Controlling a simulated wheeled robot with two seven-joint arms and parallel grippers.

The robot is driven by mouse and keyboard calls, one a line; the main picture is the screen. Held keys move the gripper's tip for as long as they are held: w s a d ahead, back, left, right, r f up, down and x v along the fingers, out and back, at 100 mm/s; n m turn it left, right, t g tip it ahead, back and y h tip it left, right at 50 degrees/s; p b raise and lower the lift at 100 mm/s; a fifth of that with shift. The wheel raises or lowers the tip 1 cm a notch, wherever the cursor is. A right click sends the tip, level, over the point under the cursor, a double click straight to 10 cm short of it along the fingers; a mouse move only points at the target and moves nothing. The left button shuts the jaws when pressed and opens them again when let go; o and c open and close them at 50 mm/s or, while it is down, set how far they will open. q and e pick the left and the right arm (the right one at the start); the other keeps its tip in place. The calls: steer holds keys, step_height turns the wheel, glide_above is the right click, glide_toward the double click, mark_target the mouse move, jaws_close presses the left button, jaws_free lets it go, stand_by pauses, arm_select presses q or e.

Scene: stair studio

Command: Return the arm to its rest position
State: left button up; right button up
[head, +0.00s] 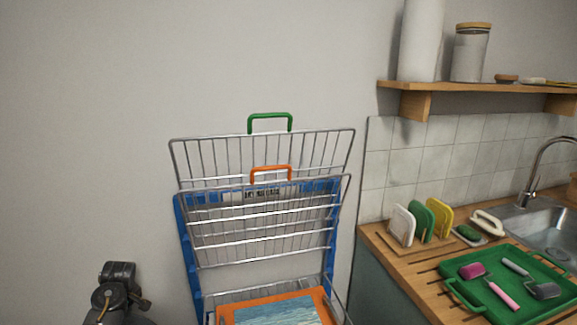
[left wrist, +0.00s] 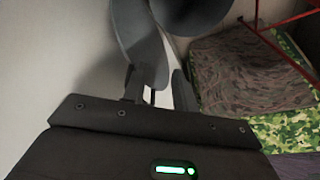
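A dark jointed part of my left arm (head: 118,295) shows at the lower left of the head view, against the bare wall and apart from the rack. No fingertips can be made out on it. The left wrist view shows dark, curved grey parts and a dark panel with a lit green indicator, which look like my own body. My right arm and gripper are in neither view.
A blue-framed wire rack (head: 188,245) stands right of my arm, with an orange-edged picture (head: 275,310) low in it. Further right, a wooden counter (head: 385,243) bears a green tray (head: 462,295), under a shelf (head: 480,90). Camouflage fabric (left wrist: 275,135) lies right in the wrist view.

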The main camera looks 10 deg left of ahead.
arm_select(q)
steer(key=s+d+f+m+t, duration=0.15)
steer(key=s+d+m, duration=0.25)
steer(key=d, duration=0.4)
steer(key=s+d+f+m, duration=0.3)
steer(key=s+d+m, duration=0.1)
steer(key=d, duration=0.3)
steer(key=s+d+f+m+t, duration=0.1)
steer(key=s+d+f+m, duration=0.2)
steer(key=s+d, duration=0.35)
steer(key=s+d+r+m+h, duration=0.25)
steer(key=s+d, duration=0.35)
steer(key=d, duration=0.3)
steer(key=s+d+r+m+h, duration=0.1)
steer(key=s+d+r+m, duration=0.25)
steer(key=s+d, duration=0.4)
step_height(320, 180, down, 28)
steer(key=d+m, duration=0.1)
steer(key=s+a+f+g, duration=0.1)
steer(key=s+a+f, duration=0.1)
steer(key=s+f, duration=1.2)
steer(key=shift+s+a+g, duration=0.35)
steer(key=shift+s+a, duration=0.05)
steer(key=shift+s, duration=0.55)
